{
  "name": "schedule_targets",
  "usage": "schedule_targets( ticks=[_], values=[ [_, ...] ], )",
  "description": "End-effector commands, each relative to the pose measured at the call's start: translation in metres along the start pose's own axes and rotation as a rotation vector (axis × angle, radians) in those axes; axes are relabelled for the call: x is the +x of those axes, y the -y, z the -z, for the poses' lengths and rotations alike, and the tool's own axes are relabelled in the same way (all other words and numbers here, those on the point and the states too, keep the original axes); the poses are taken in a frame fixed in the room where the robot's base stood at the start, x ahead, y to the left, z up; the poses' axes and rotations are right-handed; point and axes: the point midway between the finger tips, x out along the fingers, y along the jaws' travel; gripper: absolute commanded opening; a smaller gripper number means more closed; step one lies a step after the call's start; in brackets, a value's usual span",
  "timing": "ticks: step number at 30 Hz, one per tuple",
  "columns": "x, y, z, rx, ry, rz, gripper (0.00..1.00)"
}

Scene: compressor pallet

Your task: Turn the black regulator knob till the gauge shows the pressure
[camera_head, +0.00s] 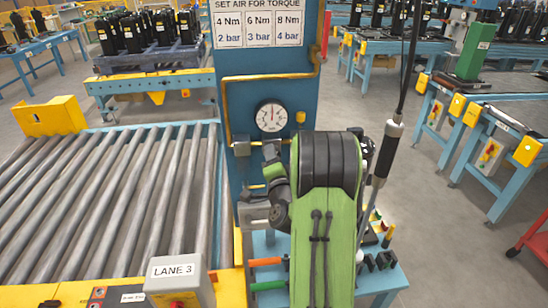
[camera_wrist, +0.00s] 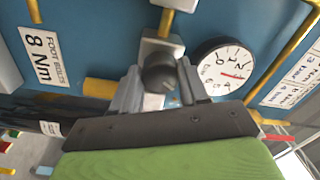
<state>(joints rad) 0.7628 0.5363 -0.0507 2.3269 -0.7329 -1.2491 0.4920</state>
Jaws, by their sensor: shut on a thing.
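The black regulator knob (camera_wrist: 158,74) sits between the two grey fingers of my gripper (camera_wrist: 160,84) in the wrist view. My gripper is shut on it. My arm hides the knob in the head view. The round white pressure gauge (camera_head: 271,116) is on the blue post, and its red needle points about straight up. The gauge also shows close up in the wrist view (camera_wrist: 224,67), tilted, with its needle toward the right; the exact reading is too small to tell. A plate (camera_wrist: 44,54) reads "FOOT BOLTS 8 Nm".
The torque chart (camera_head: 261,22) pairs 4 Nm with 2 bar, 6 Nm with 3 bar and 8 Nm with 4 bar. Yellow pipes (camera_head: 316,48) run along the blue post (camera_head: 290,85). A roller conveyor (camera_head: 120,190) stands left, and a screwdriver tool (camera_head: 386,152) hangs right of my arm.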

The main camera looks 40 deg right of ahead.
Motion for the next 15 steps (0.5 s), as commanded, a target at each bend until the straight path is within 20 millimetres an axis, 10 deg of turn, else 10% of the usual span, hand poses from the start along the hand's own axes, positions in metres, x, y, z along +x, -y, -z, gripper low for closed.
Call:
schedule_targets(
  ticks=[15],
  values=[
    [-0.0002, -0.0002, 0.0003, 0.231, -0.008, -0.003, 0.13]
  ],
)
